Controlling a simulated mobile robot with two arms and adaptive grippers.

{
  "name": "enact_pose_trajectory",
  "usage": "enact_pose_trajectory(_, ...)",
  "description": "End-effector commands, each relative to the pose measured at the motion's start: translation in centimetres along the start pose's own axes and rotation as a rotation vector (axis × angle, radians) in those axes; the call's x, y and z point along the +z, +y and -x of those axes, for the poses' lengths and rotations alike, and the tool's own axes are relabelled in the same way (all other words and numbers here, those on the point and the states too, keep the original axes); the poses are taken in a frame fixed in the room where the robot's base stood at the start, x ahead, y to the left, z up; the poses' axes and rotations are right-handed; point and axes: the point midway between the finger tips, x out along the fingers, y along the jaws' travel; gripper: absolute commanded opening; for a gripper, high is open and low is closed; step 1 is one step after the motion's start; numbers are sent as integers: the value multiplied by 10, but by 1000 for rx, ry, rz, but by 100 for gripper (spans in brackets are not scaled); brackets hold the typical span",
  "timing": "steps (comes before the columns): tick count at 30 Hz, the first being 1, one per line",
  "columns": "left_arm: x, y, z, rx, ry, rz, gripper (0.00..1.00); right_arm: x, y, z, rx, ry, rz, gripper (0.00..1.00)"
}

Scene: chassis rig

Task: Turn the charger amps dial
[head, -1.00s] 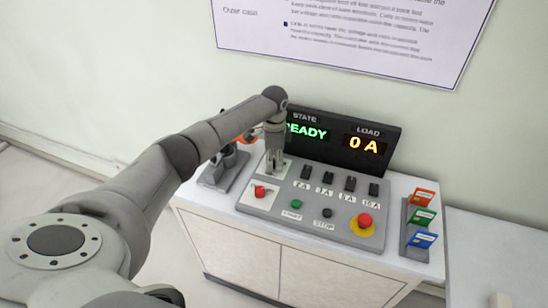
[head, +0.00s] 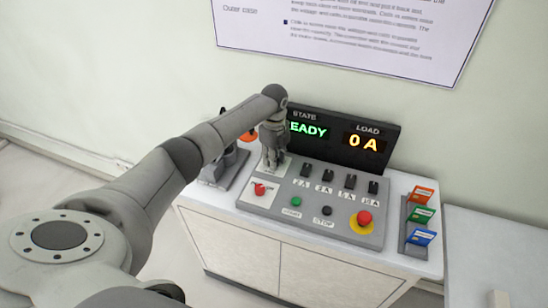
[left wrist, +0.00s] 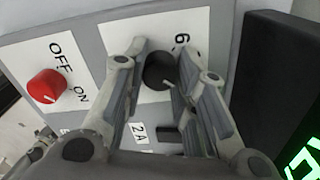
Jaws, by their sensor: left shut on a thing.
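The charger amps dial (left wrist: 157,71) is a round black knob on a white plate (left wrist: 200,25) at the panel's upper left. In the left wrist view it sits between the two fingers, with part of a "6" printed beside it. My left gripper (head: 273,162) points down over that plate in the head view and hides the dial there. Its fingers also show in the left wrist view (left wrist: 165,85), one on each side of the knob, shut on it. My right gripper is not in view.
A red OFF/ON switch (head: 259,189) sits just in front of the dial. Black rocker switches, START and STOP buttons and a red emergency button (head: 364,218) fill the grey panel. The display (head: 345,140) behind reads READY and 0 A. A card rack (head: 419,220) stands at right.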

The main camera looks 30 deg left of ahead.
Motion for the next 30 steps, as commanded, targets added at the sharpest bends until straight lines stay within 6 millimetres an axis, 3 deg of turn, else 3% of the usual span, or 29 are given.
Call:
enact_pose_trajectory(18,-1,0,0,-1,2,-39,3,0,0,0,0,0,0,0)
enact_pose_trajectory(19,-1,0,0,-1,2,-39,30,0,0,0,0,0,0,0)
enact_pose_trajectory(21,-1,0,0,-1,1,-39,39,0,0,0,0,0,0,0)
enact_pose_trajectory(24,-1,0,0,-1,1,-38,50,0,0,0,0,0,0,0)
enact_pose_trajectory(30,0,0,0,0,1,-38,50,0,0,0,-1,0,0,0)
